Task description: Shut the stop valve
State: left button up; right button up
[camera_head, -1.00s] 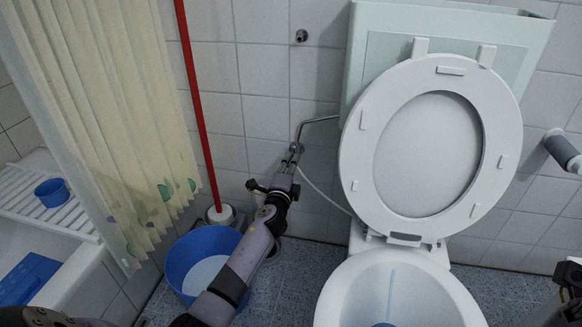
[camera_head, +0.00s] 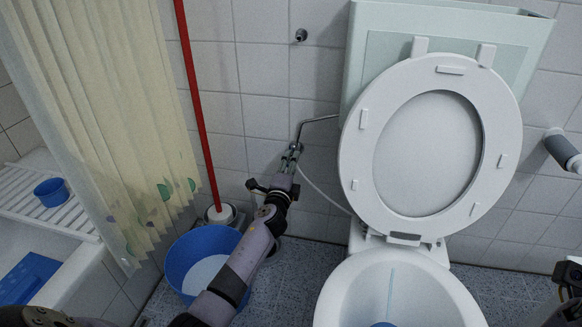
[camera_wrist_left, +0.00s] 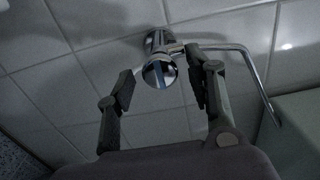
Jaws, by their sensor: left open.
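The stop valve (camera_wrist_left: 160,72) is a small chrome fitting on the tiled wall, with a round knob facing the left wrist camera. A bent chrome pipe (camera_wrist_left: 246,66) runs from it to the right. In the left wrist view my left gripper (camera_wrist_left: 163,90) is open, with one finger on each side of the knob and a visible gap at the left finger. In the head view the left gripper (camera_head: 291,158) reaches the wall left of the toilet and mostly hides the valve; the pipe shows above it. My right gripper (camera_head: 570,280) is only partly seen at the right edge.
The toilet with raised seat (camera_head: 362,150) stands right of my left arm. A blue bucket (camera_head: 178,258) and a red-handled plunger or brush (camera_head: 194,95) stand left of it. A shower curtain (camera_head: 105,110) hangs at the left. A thin white hose (camera_head: 325,194) hangs beside the gripper.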

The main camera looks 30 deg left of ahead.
pick_arm(q)
jog(key=v, duration=1.2)
dwell(0.3)
